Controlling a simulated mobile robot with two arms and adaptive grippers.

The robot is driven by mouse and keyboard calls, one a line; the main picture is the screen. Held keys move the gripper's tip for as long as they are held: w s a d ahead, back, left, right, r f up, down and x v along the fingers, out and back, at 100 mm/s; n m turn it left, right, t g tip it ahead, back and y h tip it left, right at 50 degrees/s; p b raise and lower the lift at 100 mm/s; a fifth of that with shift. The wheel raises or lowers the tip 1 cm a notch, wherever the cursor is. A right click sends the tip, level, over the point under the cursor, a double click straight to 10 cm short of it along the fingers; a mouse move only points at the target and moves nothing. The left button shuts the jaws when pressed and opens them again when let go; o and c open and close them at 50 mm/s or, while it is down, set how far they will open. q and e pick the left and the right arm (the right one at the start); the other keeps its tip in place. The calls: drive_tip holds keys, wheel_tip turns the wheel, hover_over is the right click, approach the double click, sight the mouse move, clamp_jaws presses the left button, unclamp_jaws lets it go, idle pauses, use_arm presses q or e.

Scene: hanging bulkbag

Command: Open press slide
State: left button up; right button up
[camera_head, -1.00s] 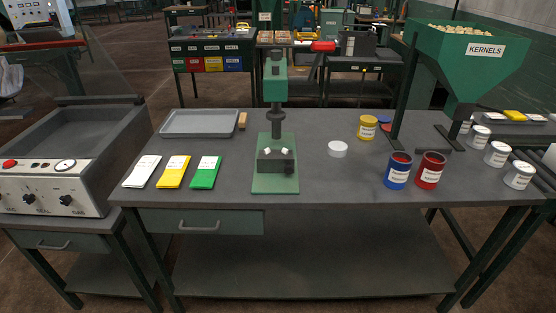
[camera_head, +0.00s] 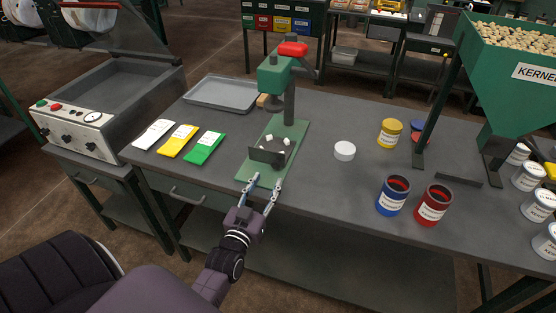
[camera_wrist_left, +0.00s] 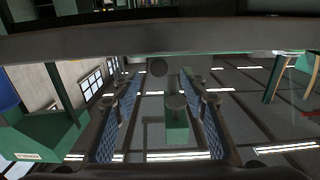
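The green press (camera_head: 274,72) with a red-tipped lever stands on the grey table. Its slide (camera_head: 267,156), a dark low tray with a raised front plate and small white pieces behind it, sits on the green base plate (camera_head: 250,170). My left gripper (camera_head: 267,179) is open, its two fingers apart at the front end of the base plate, just in front of the slide. Whether a finger touches the slide cannot be told. In the left wrist view both fingers (camera_wrist_left: 160,112) show apart with blue textured pads. My right gripper is not in view.
Left of the press lie white, yellow and green packets (camera_head: 204,148) and a grey tray (camera_head: 222,94). To the right stand a white round lid (camera_head: 344,151), a blue can (camera_head: 392,197), a red can (camera_head: 433,206) and a yellow can (camera_head: 389,133). A green kernel hopper (camera_head: 495,85) stands at right.

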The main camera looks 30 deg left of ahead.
sight(275, 166)
use_arm(q)
drive_tip(key=shift+w+a+r, duration=0.15)
drive_tip(key=shift+w, duration=0.4)
drive_tip(key=shift+w+a+r, duration=0.15)
drive_tip(key=shift+w, duration=0.35)
drive_tip(key=p+x, duration=0.1)
drive_tip(key=x, duration=0.3)
drive_tip(key=shift+d+f, duration=0.1)
drive_tip(key=shift+d, duration=0.1)
drive_tip(key=shift+w+a, duration=0.1)
drive_tip(key=shift+w, duration=0.2)
drive_tip(key=shift+s, duration=0.1)
clamp_jaws()
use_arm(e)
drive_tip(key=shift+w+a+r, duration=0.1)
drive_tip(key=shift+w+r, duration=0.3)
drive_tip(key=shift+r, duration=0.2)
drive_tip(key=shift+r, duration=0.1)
